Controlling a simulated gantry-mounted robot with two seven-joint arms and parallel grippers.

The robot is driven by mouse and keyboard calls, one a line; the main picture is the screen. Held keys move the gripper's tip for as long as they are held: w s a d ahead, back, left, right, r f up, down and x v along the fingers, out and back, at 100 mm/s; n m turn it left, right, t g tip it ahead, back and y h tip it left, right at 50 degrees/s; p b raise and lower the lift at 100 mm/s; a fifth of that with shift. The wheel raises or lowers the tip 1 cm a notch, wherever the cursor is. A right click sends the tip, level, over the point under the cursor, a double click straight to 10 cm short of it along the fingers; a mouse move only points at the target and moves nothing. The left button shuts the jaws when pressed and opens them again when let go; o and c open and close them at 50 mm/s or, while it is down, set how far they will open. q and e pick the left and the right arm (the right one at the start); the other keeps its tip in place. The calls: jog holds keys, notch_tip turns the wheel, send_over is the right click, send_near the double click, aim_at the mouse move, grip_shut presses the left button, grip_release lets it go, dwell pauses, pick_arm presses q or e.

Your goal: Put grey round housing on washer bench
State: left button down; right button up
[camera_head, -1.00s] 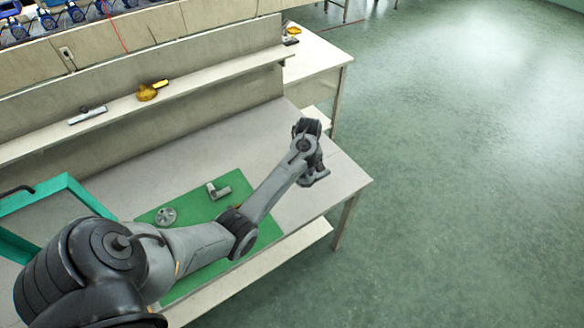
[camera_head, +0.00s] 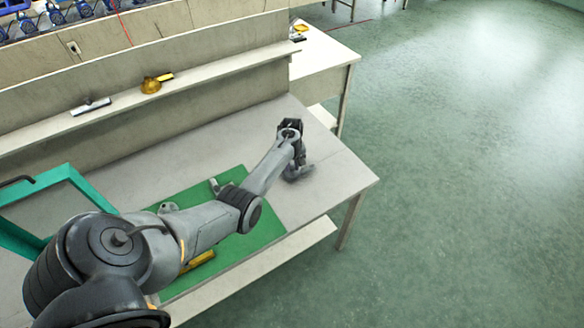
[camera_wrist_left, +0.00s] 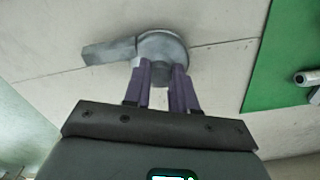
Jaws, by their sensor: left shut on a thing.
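The grey round housing (camera_wrist_left: 163,46), with a stub pipe pointing left, shows in the left wrist view between the purple fingers of my left gripper (camera_wrist_left: 162,83). The gripper is shut on it. In the head view my left gripper (camera_head: 294,170) is low over the bare right part of the grey bench (camera_head: 325,190), right of the green mat. The housing is close over or on the bench top; I cannot tell whether it touches. My arm covers part of the mat. My right gripper is not in view. No label shows which bench is the washer bench.
The green mat (camera_head: 265,228) holds small grey parts (camera_head: 214,186) and a yellow item (camera_head: 200,262). A teal frame (camera_head: 62,172) stands at left. The shelf behind holds a yellow part (camera_head: 150,85) and a grey part (camera_head: 92,106). Another table (camera_head: 320,55) stands beyond.

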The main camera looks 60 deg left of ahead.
pick_arm(q)
jog(key=shift+f, duration=0.45)
jog(key=shift+f, duration=0.15)
jog(key=c, duration=0.9)
grip_release()
